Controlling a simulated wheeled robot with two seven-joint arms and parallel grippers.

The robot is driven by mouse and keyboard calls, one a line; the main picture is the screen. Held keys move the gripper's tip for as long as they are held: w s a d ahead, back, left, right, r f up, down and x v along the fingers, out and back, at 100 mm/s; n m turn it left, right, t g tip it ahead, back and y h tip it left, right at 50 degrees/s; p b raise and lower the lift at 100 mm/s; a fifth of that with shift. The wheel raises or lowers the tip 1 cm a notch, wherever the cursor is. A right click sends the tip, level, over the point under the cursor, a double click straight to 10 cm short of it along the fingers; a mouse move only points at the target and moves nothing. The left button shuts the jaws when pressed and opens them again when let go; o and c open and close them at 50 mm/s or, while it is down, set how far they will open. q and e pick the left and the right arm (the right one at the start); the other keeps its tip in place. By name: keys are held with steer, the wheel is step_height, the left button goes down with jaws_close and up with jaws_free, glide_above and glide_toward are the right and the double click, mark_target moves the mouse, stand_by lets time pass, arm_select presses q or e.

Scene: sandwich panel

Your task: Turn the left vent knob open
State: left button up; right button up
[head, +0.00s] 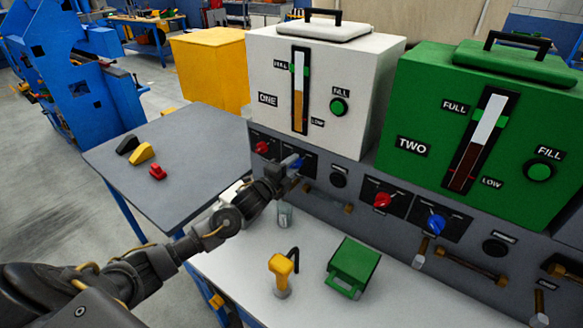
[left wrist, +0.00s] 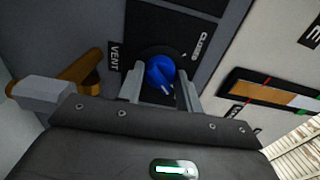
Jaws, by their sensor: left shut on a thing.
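The left vent knob (left wrist: 160,73) is blue and round with a white mark, on a dark plate with VENT and CLOSED labels. It sits on the grey panel under the white tank marked ONE. My left gripper (head: 289,163) reaches it from the left in the head view and mostly hides it there. In the left wrist view my left gripper (left wrist: 161,92) has one finger on each side of the knob and is shut on it. The exact direction of the mark against the label is hard to read. My right gripper is not in view.
A red knob (head: 263,147) is left of my gripper. The white tank (head: 345,75) and green tank (head: 480,130) stand above the panel. Another red knob (head: 382,200) and blue knob (head: 436,223) are to the right. A yellow-handled item (head: 282,268) and green box (head: 353,265) stand on the bench.

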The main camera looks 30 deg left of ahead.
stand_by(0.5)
arm_select(q)
steer(key=o, duration=1)
steer(key=s+a+b, duration=0.1)
steer(key=s+b, duration=0.1)
steer(key=s, duration=0.8)
steer(key=shift+s+a, duration=0.3)
steer(key=shift+s, duration=0.05)
